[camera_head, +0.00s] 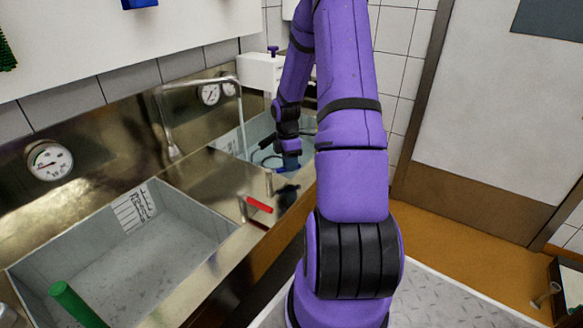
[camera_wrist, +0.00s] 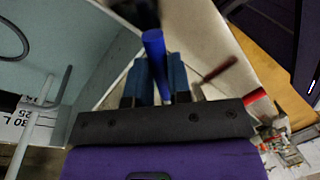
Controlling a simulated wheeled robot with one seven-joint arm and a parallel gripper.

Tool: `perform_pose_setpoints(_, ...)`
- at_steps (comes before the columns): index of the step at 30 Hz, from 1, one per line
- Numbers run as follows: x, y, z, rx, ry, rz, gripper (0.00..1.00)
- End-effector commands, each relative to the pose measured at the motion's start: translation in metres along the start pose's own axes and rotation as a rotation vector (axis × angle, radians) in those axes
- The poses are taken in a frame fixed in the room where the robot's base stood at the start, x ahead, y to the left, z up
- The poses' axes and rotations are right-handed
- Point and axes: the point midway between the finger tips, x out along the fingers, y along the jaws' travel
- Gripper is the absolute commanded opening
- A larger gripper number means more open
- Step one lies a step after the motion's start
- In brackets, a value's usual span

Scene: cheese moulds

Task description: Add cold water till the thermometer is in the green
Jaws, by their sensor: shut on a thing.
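My gripper (camera_head: 289,150) is at the front edge of the far basin (camera_head: 232,142). In the wrist view, my gripper (camera_wrist: 159,70) is shut on a blue handle (camera_wrist: 153,42), which stands between its two blue fingers. What the handle joins is hidden. Round dial gauges are on the steel back wall: a near one (camera_head: 49,160) and two far ones, left (camera_head: 209,94) and right (camera_head: 229,88). A bent steel tap pipe (camera_head: 240,105) reaches over the basins. I cannot make out flowing water.
A red handle (camera_head: 259,204) is on the front edge, nearer than my gripper; it also shows in the wrist view (camera_wrist: 252,97). A near basin (camera_head: 160,255) has a level scale (camera_head: 134,208). A green handle (camera_head: 75,302) rises at lower left. Open orange floor (camera_head: 470,240) lies to the right.

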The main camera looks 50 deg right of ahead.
Motion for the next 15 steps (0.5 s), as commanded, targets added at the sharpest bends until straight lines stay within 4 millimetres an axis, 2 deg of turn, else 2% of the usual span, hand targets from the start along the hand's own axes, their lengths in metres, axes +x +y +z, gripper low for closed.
perform_pose_setpoints(6, -0.004, 0.015, -0.002, -0.186, -0.038, 0.004, 0.0)
perform_pose_setpoints(15, -0.006, 0.029, -0.007, -0.373, -0.075, 0.004, 0.0)
